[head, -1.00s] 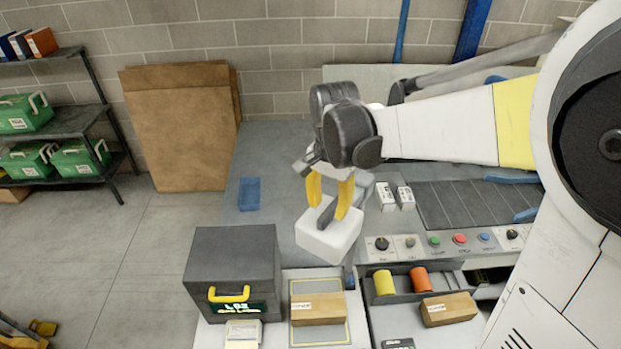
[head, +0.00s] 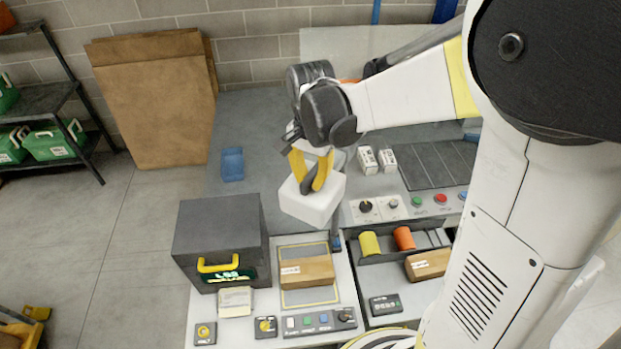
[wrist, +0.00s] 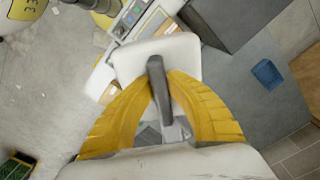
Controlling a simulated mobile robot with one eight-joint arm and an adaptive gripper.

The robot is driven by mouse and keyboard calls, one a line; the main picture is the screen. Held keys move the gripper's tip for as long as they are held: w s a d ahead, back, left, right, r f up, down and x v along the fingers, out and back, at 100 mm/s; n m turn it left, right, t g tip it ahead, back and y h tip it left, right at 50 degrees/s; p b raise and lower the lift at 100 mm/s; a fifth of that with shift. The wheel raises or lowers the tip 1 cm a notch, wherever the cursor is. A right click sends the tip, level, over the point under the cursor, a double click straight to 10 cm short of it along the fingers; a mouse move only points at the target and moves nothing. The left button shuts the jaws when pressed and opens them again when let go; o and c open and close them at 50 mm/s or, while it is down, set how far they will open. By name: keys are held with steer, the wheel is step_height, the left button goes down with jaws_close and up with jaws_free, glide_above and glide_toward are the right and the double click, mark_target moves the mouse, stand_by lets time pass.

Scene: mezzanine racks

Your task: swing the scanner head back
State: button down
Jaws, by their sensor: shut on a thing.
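The scanner head is a white box (head: 312,200) with a grey bar-shaped handle (wrist: 160,82) on it. It hangs above the bench, behind and slightly right of the brown carton (head: 307,271) on the yellow-outlined plate (head: 303,297) in the head view. My gripper (head: 310,188) has its yellow fingers closed in a V on the handle. The wrist view shows both fingertips (wrist: 158,80) against the handle's sides, with the white box (wrist: 150,50) beyond. The head's mount is mostly hidden behind the box and my arm.
A dark grey box with a yellow handle (head: 220,235) stands left of the plate. To the right are a tray with yellow and orange rolls (head: 385,242), a second carton (head: 428,263) and a knob panel (head: 392,205). A blue bin (head: 232,164) sits at the back left.

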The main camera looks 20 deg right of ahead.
steer(key=shift+s+d, duration=0.1)
steer(key=shift+s+d+n, duration=0.3)
steer(key=shift+s, duration=0.05)
steer(key=s+d+n+b, duration=0.3)
steer(key=d+n, duration=0.3)
steer(key=d, duration=0.3)
steer(key=s+d+n+b, duration=0.25)
steer(key=d+n, duration=0.35)
steer(key=d, duration=0.4)
steer(key=w+d+n+b, duration=0.4)
steer(key=w+d+n, duration=0.9)
steer(key=w, duration=0.2)
steer(key=shift+w+d, duration=0.3)
steer(key=shift+w, duration=0.05)
